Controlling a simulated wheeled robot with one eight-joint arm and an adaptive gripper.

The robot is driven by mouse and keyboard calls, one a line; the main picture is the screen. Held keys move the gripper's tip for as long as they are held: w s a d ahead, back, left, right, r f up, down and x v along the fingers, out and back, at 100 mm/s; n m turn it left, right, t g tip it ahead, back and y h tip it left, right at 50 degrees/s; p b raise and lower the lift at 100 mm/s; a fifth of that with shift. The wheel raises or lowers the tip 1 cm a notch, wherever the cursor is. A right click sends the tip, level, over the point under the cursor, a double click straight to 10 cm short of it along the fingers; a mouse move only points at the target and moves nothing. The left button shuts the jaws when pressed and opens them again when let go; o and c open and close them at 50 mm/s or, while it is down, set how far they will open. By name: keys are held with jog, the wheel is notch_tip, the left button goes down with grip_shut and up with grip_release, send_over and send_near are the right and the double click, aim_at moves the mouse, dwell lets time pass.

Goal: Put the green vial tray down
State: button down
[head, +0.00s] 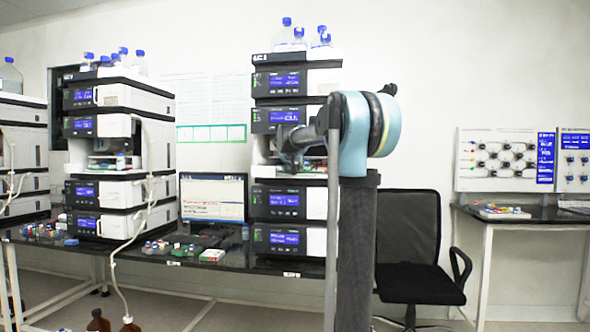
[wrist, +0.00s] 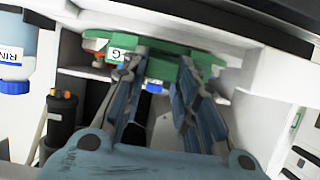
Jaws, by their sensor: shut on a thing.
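The green vial tray (wrist: 160,69) shows in the wrist view, with a white label marked G on its front left. My gripper (wrist: 164,60) has its two fingers on the tray's near part and is shut on it. The tray is inside the open white bay of an instrument, and I cannot tell whether it touches the bay floor. In the head view my gripper (head: 290,157) reaches into the open bay of the middle column stack (head: 290,205). My arm hides part of that bay, and the tray is not clear there.
In the wrist view, white bay walls stand close on both sides, and a blue-capped bottle (wrist: 15,86) is at the left. In the head view, another stack (head: 98,195) stands left, a monitor (head: 213,197) between, and small vial trays lie on the dark bench.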

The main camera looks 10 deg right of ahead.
jog(key=c, duration=1.3)
grip_release()
jog(key=shift+w+f, duration=0.15)
jog(key=shift+w, duration=0.05)
jog(key=shift+s, duration=0.1)
jog(key=v, duration=1.2)
